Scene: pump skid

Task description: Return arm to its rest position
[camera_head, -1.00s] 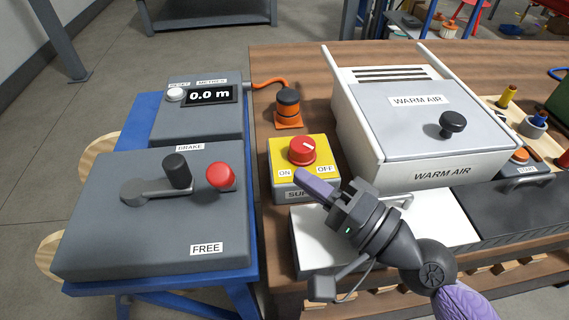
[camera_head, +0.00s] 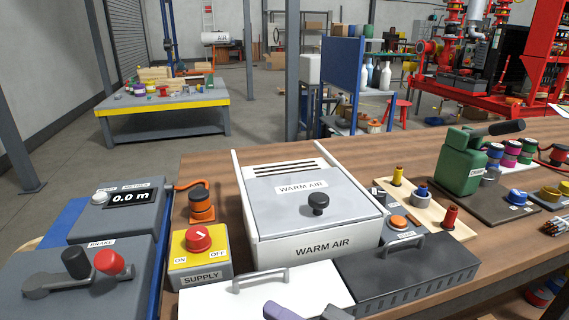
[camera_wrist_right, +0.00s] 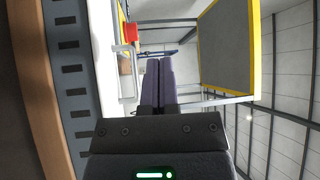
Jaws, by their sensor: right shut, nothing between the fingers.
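My right gripper (camera_head: 272,309) shows at the bottom edge of the head view, in front of the white drawer-like box (camera_head: 245,290). Only its purple fingers and a bit of its dark body show; the rest is cut off. In the right wrist view its two purple fingers (camera_wrist_right: 158,68) lie together, shut and empty. They are apart from the yellow supply box (camera_head: 187,262) with its red knob (camera_head: 198,238), which stands to the left in the head view. My left gripper is in neither view.
The warm air unit (camera_head: 330,222) stands behind the white box, with a black box (camera_head: 410,275) to its right. The brake box (camera_head: 60,300) is at lower left. The bench's back strip is clear.

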